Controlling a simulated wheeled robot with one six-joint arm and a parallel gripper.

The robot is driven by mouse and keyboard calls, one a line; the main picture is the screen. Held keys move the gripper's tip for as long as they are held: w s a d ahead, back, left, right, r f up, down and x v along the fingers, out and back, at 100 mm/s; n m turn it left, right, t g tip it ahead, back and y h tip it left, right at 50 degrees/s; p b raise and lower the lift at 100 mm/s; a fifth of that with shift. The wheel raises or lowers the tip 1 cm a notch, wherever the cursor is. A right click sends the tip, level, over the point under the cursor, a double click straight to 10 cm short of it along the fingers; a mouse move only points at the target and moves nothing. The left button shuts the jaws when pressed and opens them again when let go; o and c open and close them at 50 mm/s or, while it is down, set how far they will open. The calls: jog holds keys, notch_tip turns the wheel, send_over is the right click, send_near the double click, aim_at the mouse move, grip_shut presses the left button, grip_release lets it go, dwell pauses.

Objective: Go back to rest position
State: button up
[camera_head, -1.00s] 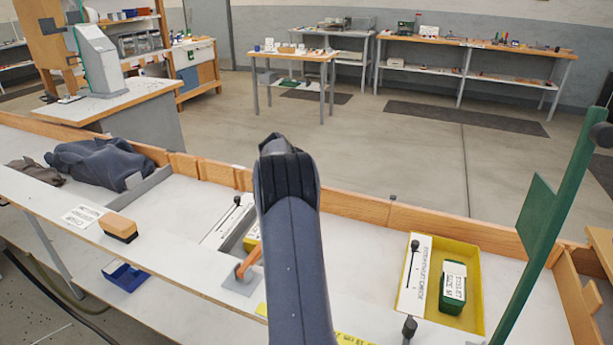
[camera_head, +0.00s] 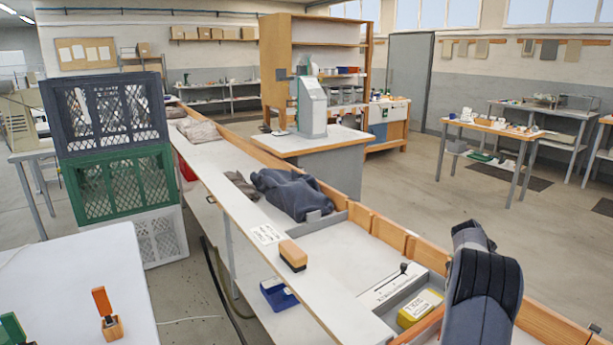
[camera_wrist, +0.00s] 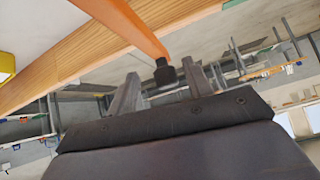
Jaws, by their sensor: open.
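My gripper (camera_wrist: 163,88) shows in the wrist view with its two grey fingers apart. Nothing sits between the fingers; a dark knob (camera_wrist: 165,72) appears in or behind the gap, and I cannot tell how near it is. The wooden rim of the workbench (camera_wrist: 70,65) runs across the upper left of that view, with an orange bar in front of it. In the head view my dark arm rises at the lower right over the bench; the gripper itself is hidden there.
The long bench (camera_head: 215,165) has a wooden back rim, dark cloth (camera_head: 290,192), a wooden-topped block (camera_head: 293,255) and a yellow box (camera_head: 420,306). Stacked crates (camera_head: 115,140) stand left. A white table (camera_head: 60,285) is at lower left.

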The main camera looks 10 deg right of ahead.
jog(key=p+x, duration=0.1)
jog(key=x, duration=0.5)
jog(key=shift+r, duration=0.15)
dwell(0.3)
jog(key=b+v, duration=0.2)
jog(key=v, duration=0.8)
jog(key=shift+a+r, duration=0.1)
jog(key=shift+a, duration=0.2)
jog(key=p+x, duration=0.2)
jog(key=x, duration=0.8)
jog(key=shift+d+f, duration=0.25)
jog(key=shift+d, duration=0.05)
jog(key=s+a+r+p, duration=0.1)
jog(key=a+r+p, duration=0.25)
jog(key=r, duration=0.55)
jog(key=s+a+r+h+p, duration=0.15)
jog(key=r+p, duration=0.25)
jog(key=r, duration=0.4)
jog(key=a+r+p, duration=0.4)
jog(key=r, duration=0.5)
jog(key=s+a+r+t+h, duration=0.1)
jog(key=s+a+r+h, duration=0.1)
jog(key=a+r, duration=0.5)
jog(key=s+a+r+t+h, duration=0.1)
jog(key=s+a+r+h, duration=0.1)
jog(key=s+a+r, duration=0.3)
jog(key=a+r, duration=0.3)
jog(key=a, duration=0.4)
